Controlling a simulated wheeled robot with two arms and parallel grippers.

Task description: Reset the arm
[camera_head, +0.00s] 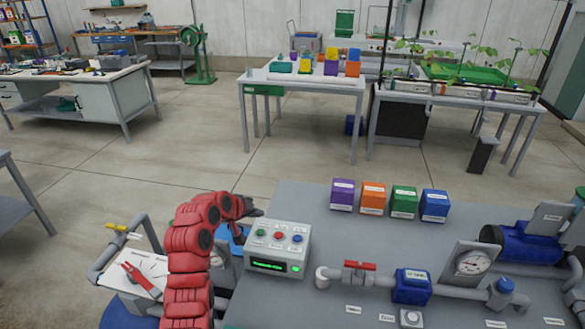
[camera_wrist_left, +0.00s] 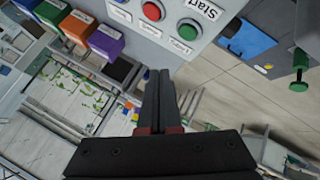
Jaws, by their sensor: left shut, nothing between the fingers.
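My left arm (camera_head: 188,255) is red and comes up from the bottom left of the head view. Its dark left gripper (camera_head: 252,211) is by the upper left corner of the grey control box (camera_head: 290,264). In the left wrist view the gripper's two black fingers (camera_wrist_left: 158,78) are together, with nothing between them. The box's red button (camera_wrist_left: 152,11) and green button (camera_wrist_left: 187,29) show beyond the fingertips there. I cannot tell the exact gap to the box, but no finger visibly presses a button. My right gripper is not in view.
Purple (camera_head: 343,193), orange (camera_head: 373,198), green (camera_head: 404,202) and blue (camera_head: 434,206) boxes stand along the skid's back edge. A red-handled valve (camera_head: 360,266), gauge (camera_head: 472,262) and blue pump (camera_head: 522,243) are to the right. Open floor (camera_head: 190,150) lies beyond the skid.

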